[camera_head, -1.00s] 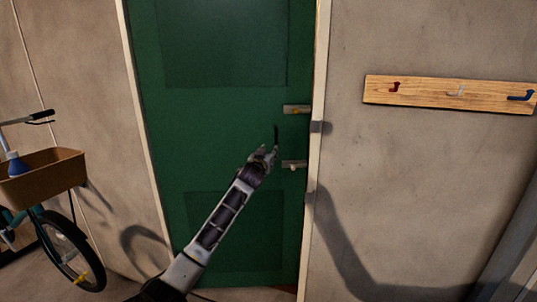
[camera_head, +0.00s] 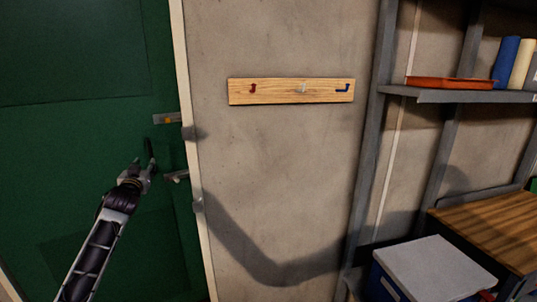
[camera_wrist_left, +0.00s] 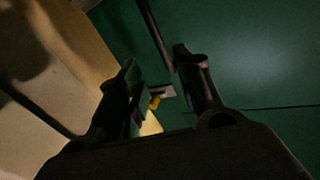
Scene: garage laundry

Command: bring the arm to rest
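My left gripper (camera_head: 140,172) is in front of the green door (camera_head: 80,150), just left of the lower metal handle (camera_head: 177,177) and below the upper latch plate (camera_head: 167,118). A visible gap separates it from the handle in the head view. In the left wrist view, the two fingers (camera_wrist_left: 160,72) stand apart with nothing gripped between them. A small plate with a yellow part (camera_wrist_left: 163,93) shows behind the fingers. A slim dark bar (camera_head: 150,152) shows by the fingertips; I cannot tell if it is a shadow. My right gripper is not in view.
A wooden hook board (camera_head: 270,92) with red, pale and blue hooks is on the wall. A grey shelf (camera_head: 460,96) with an orange tray (camera_head: 450,83) stands at right. Below are a white-lidded box (camera_head: 435,268) and a wooden top (camera_head: 495,225).

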